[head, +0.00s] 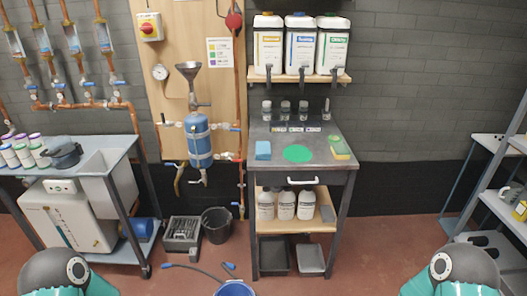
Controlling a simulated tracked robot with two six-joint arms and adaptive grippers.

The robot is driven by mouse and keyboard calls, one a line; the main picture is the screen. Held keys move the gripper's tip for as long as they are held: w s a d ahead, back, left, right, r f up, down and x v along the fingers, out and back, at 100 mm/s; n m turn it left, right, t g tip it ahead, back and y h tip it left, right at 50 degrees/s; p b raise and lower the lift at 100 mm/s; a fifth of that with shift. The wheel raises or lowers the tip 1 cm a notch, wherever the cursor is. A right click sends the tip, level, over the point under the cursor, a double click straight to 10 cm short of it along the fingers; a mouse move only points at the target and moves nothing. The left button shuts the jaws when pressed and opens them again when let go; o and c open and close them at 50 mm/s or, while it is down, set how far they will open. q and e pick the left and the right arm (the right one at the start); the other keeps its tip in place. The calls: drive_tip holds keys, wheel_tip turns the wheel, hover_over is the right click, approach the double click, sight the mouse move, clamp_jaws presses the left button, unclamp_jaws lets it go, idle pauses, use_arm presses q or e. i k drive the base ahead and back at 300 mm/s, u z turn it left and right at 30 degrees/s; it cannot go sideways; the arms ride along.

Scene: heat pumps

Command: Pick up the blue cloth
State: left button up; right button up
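A light blue cloth (263,150), small and folded-looking, lies flat on the left part of the dark worktop (320,170) of the workbench. It is left of a round green patch (298,153) and apart from it. Nothing covers the cloth. Neither of my grippers is in view. Only rounded parts of my own arms show at the bottom left and bottom right corners, far from the cloth.
Several small bottles (285,108) stand at the worktop's back. A yellow and green sponge-like item (340,149) lies at its right. Three labelled canisters (301,46) stand on a shelf above. A blue bucket (234,288) stands on the floor in front. The cloth's surroundings are clear.

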sight(262, 153)
drive_tip(key=z, duration=0.1)
drive_tip(key=k, duration=0.5)
drive_tip(key=u, duration=1.3)
drive_tip(key=i, duration=0.1)
drive_tip(key=z, duration=2.8)
drive_tip(key=i, duration=2.75)
drive_tip(key=u, duration=2.8)
